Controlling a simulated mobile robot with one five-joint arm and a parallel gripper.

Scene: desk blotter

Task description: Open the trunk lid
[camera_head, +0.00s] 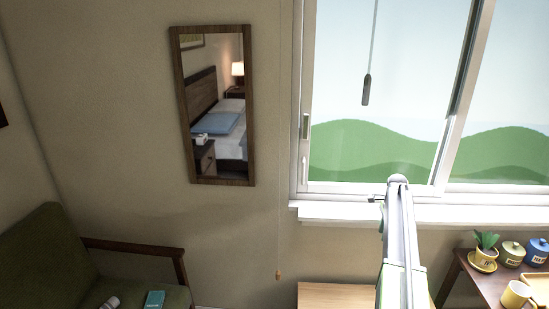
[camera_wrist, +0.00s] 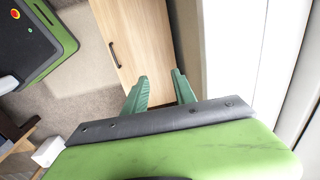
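A light wooden trunk (camera_head: 335,296) shows at the bottom edge of the head view, partly hidden behind my arm. In the wrist view a light wooden panel (camera_wrist: 142,40), which looks like the trunk, lies below and beyond my gripper. A dark bar handle (camera_wrist: 114,54) is along its left side. No raised lid shows in either view. My gripper (camera_wrist: 160,75) has its two green fingers apart, with nothing between them. The fingers overlap the panel in the picture, to the right of and nearer than the handle; contact cannot be told.
A window with a white sill (camera_head: 335,212) is behind my arm. A dark side table (camera_head: 470,280) with a potted plant (camera_head: 485,250), jars and a yellow mug (camera_head: 515,294) stands right. A green armchair (camera_head: 45,255) stands left.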

